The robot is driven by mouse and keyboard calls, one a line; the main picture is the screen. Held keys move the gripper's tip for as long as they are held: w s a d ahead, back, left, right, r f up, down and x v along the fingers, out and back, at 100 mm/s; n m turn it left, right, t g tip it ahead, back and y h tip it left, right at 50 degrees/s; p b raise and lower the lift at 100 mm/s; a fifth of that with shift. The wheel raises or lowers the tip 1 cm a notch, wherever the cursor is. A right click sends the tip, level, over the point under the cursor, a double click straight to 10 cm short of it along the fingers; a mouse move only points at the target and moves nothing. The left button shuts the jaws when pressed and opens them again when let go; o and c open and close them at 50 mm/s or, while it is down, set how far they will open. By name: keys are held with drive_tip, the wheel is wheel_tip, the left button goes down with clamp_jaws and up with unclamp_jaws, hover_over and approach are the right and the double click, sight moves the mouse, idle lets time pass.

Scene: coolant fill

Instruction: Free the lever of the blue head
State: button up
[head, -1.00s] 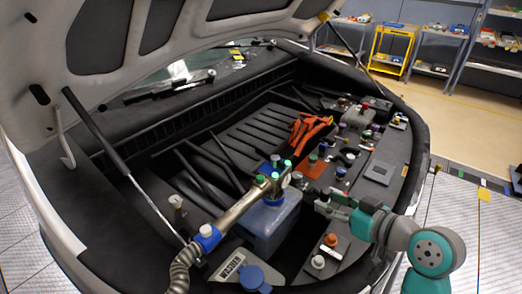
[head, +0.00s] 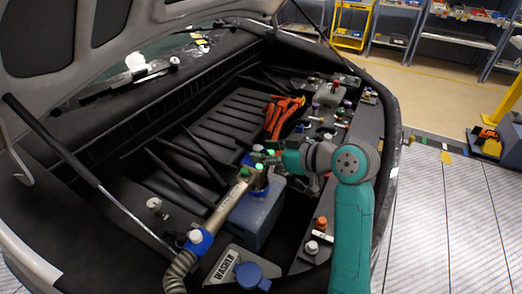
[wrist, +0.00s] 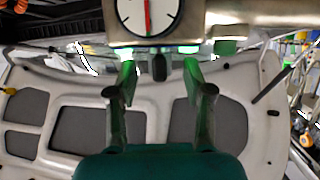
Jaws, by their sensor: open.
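The blue head (head: 260,191) sits on top of a grey-blue tank (head: 250,222), at the end of a metal filler pipe (head: 228,205). Green-lit spots show on and around it. In the wrist view a round white gauge (wrist: 148,16) with a red needle sits on a metal body. A small dark lever-like piece (wrist: 159,68) hangs below the gauge. My gripper (wrist: 160,78) is open, with one finger on each side of this piece; I see no contact. In the head view my gripper (head: 268,157) is at the head, partly hiding it.
A ribbed hose (head: 178,272) with a blue collar (head: 199,241) runs to the lower left. A blue washer cap (head: 252,276) is in front. Orange cables (head: 283,115) lie behind. The raised hood (head: 130,40) hangs over the bay, propped by a strut (head: 95,180).

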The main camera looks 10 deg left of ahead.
sight(252, 148)
drive_tip(key=shift+x, duration=0.9)
clamp_jaws()
drive_tip(key=shift+s+a+m+t+h, duration=0.15)
drive_tip(key=shift+m+t+h, duration=0.65)
drive_tip(key=shift+m+t, duration=0.15)
drive_tip(key=m+t+h, duration=0.1)
drive_tip(key=m+h, duration=0.1)
drive_tip(key=m+t+h, duration=0.1)
drive_tip(key=m+t, duration=0.1)
drive_tip(key=shift+s+a+m+h, duration=0.15)
drive_tip(key=shift+a+m+h, duration=0.1)
drive_tip(key=shift+h, duration=0.15)
drive_tip(key=m+t+h, duration=0.1)
drive_tip(key=m+h, duration=0.4)
drive_tip(key=shift+a+t+h, duration=0.1)
drive_tip(key=shift+t+h, duration=0.2)
drive_tip(key=shift+t, duration=0.05)
drive_tip(key=shift+h, duration=0.3)
